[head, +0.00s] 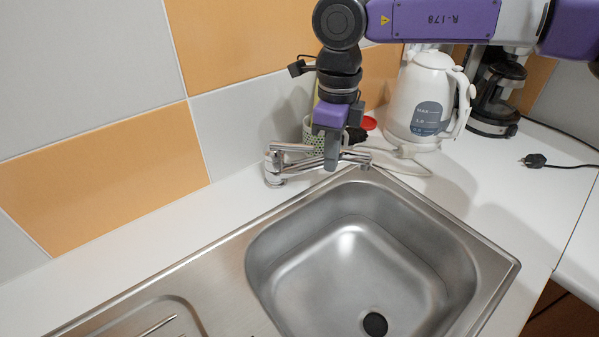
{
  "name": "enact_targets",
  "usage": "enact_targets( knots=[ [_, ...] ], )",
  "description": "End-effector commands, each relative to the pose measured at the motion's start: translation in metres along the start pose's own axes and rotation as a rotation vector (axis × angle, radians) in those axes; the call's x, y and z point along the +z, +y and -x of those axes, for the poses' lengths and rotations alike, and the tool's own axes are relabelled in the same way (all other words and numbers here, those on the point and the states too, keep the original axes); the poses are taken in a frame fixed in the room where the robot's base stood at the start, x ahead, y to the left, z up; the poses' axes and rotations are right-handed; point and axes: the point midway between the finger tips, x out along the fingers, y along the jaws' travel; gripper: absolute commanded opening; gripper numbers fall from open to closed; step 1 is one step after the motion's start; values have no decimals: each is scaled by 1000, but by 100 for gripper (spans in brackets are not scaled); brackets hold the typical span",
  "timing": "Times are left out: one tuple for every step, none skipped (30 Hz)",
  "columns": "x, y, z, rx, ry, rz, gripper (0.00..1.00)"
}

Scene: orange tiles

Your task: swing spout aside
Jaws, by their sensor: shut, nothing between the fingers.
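The chrome faucet stands behind the steel sink, with its base (274,170) at the left and its spout (356,158) reaching right over the sink's back corner. The spout's tip is near the back right rim. My gripper (331,166) points down at the faucet, shut and empty. Its fingers cover part of the spout in the picture. I cannot tell whether they touch it. The sink (375,250) is empty, with a dark drain hole at the bottom.
A white kettle (422,100) stands right of my gripper, with a coffee maker (497,95) behind it. A green patterned cup (316,133) is close behind the faucet. A black plug (535,160) lies on the counter. The tiled wall is close behind; space above the basin is free.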

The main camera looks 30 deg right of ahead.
Motion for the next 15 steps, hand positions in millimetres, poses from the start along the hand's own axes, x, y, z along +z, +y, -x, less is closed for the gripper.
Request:
enact_targets(
  knots=[
    [0,-3,0,0,1,-2,0],
    [-1,-4,0,0,1,-2,0],
    [-1,-6,0,0,1,-2,0],
    [-1,-7,0,0,1,-2,0],
    [-1,-9,0,0,1,-2,0],
    [-1,-10,0,0,1,-2,0],
    [-2,-12,0,0,1,-2,0],
    [-2,-13,0,0,1,-2,0],
    [-2,-15,0,0,1,-2,0],
    [-2,-16,0,0,1,-2,0],
    [-2,-18,0,-1,1,-2,0],
    [-2,-20,0,-1,1,-2,0],
    [-2,-21,0,-1,1,-2,0],
    [-2,-22,0,-1,1,-2,0],
    [-2,-24,0,-1,1,-2,0]
  ],
)
